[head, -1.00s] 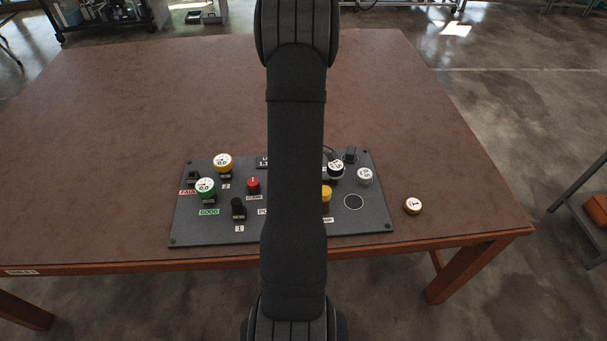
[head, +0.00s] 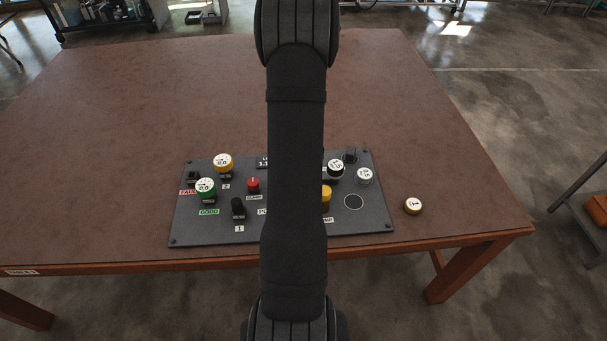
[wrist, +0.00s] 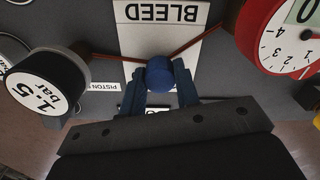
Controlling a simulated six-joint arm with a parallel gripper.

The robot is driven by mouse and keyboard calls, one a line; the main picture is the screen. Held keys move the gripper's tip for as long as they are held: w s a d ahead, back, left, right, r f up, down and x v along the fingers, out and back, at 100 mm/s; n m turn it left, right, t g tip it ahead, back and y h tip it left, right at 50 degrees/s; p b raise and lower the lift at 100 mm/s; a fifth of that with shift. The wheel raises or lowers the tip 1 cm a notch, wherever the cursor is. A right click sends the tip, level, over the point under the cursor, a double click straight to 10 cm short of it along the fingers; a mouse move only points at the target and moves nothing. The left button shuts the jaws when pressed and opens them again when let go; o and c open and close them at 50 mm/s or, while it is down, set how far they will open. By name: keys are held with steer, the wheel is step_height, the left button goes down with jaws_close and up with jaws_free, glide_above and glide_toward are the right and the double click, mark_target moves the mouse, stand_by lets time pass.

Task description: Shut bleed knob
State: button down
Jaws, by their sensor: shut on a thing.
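The blue bleed knob (wrist: 160,74) shows in the wrist view, below the white BLEED label (wrist: 168,35), which appears upside down. My gripper (wrist: 160,92) has its two blue fingers shut on the sides of the knob. In the head view my own arm hides the knob and the gripper. The dark panel (head: 290,228) that bears the controls lies near the front edge of the table.
In the wrist view a white-faced 1.5 bar gauge (wrist: 42,88) stands left and a red-rimmed gauge (wrist: 290,40) stands right, both close. Thin red lines run beside the knob. A loose gauge (head: 413,206) lies right of the panel. The table (head: 150,90) behind is clear.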

steer(key=c, duration=1)
jaws_free()
steer(key=shift+r, duration=3.5)
steer(key=shift+r, duration=0.15)
step_height(320, 180, up, 17)
steer(key=shift+r, duration=0.1)
